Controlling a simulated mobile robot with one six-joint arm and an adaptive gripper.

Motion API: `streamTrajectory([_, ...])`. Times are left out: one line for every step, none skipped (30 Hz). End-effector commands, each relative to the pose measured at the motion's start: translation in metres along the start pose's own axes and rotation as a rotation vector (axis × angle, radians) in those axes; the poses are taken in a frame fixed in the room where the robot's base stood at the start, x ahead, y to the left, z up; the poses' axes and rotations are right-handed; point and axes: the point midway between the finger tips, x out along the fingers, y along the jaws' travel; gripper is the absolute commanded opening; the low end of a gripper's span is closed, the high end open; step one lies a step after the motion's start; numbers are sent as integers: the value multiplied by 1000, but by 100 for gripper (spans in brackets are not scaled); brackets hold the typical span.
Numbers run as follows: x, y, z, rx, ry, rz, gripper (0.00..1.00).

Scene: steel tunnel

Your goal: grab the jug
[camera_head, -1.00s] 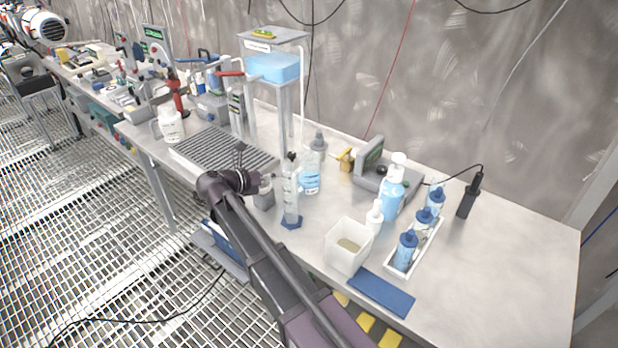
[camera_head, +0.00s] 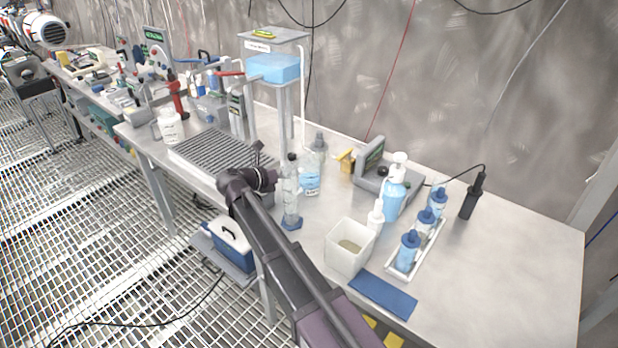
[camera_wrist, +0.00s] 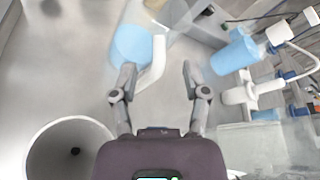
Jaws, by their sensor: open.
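A white jug-like bottle (camera_head: 169,126) with a printed label and what looks like a side handle stands upright at the left end of the near bench, beside a ribbed grey plate. I take it for the jug; it is not recognisable in the wrist view. My gripper (camera_head: 263,160) is above the bench near the plate's right end, to the right of this bottle and apart from it. In the wrist view my gripper (camera_wrist: 160,82) is open, with nothing held between its fingers. A blue-filled bottle (camera_wrist: 130,48) with a bent white tube lies beyond the left finger.
A clear cylinder (camera_head: 290,195) stands just right of my gripper, with a wash bottle (camera_head: 313,165) behind it. An open white container (camera_head: 350,248), a pump bottle (camera_head: 394,187) and a tray of blue bottles (camera_head: 425,248) stand farther right. The bench's right end is clear.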

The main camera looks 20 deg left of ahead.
Motion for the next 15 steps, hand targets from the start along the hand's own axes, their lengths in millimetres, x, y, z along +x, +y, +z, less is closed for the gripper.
streamTrajectory([8, 2, -2, 0, 1, -1, 60])
streamTrajectory([11, 2, -2, 0, 1, -1, 60])
streamTrajectory([16, 1, -2, 0, 1, -1, 60])
streamTrajectory([19, 1, -2, 1, 1, -1, 60])
streamTrajectory([22, 1, -2, 1, 1, -1, 60])
streamTrajectory([25, 1, -2, 1, 1, -1, 60])
streamTrajectory([27, 1, -2, 1, 1, 0, 60])
streamTrajectory([29, 1, -2, 1, 1, 0, 60])
streamTrajectory([30, 1, -1, 1, 1, 0, 60])
streamTrajectory([31, 1, -1, 1, 1, 0, 60])
streamTrajectory([32, 0, -1, 1, 1, 0, 60])
streamTrajectory([32, 0, -1, 1, 1, 0, 60])
streamTrajectory([32, 0, -1, 1, 1, 0, 60])
streamTrajectory([32, 0, -1, 1, 1, 0, 60])
streamTrajectory([32, 0, -1, 1, 1, 0, 60])
